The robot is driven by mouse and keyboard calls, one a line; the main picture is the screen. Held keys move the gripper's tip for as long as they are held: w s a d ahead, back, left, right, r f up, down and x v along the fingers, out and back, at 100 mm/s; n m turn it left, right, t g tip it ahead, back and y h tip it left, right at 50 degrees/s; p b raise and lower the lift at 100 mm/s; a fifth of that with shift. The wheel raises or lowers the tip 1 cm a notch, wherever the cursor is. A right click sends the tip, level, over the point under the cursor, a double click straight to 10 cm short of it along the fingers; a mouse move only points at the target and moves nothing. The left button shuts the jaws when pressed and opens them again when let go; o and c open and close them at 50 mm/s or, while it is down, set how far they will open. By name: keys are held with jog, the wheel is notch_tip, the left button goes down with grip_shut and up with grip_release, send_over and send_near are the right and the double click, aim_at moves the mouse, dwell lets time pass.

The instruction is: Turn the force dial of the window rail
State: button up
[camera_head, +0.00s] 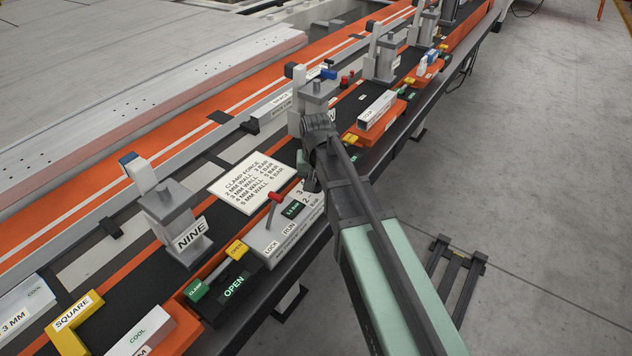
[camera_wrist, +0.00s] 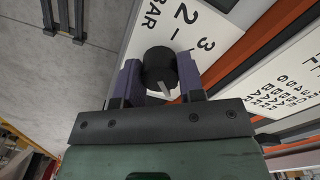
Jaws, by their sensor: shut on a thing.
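The force dial (camera_wrist: 159,66) is a black round knob with a pale pointer mark. In the wrist view it sits between the two purple-grey fingers of my gripper (camera_wrist: 160,80), which is shut on it. The white dial plate (camera_wrist: 200,38) around it reads "3", "2" and "BAR". In the head view the light grey control box (camera_head: 262,240) carries a red-tipped lever (camera_head: 274,197), "LOCK" and "RUN" labels and a small green display (camera_head: 293,209). My arm comes in from the lower right there and hides the dial and most of my fingers.
A "CLAMP FORCE" card (camera_head: 252,182) lies behind the box. A grey clamp post labelled "NINE" (camera_head: 178,222) stands to the left. Bare floor (camera_head: 560,150) lies to the right.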

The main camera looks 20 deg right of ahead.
jog(key=o, duration=0.9)
jog(key=shift+r, duration=0.1)
notch_tip(320, 180, up, 11)
jog(key=p, duration=1.1)
jog(key=shift+f, duration=0.2)
jog(key=s+n, duration=0.1)
jog(key=s, duration=0.9)
jog(key=s+r+n+p, duration=0.1)
jog(key=s, duration=0.4)
jog(key=shift+s+n, duration=0.3)
jog(key=shift+s, duration=0.05)
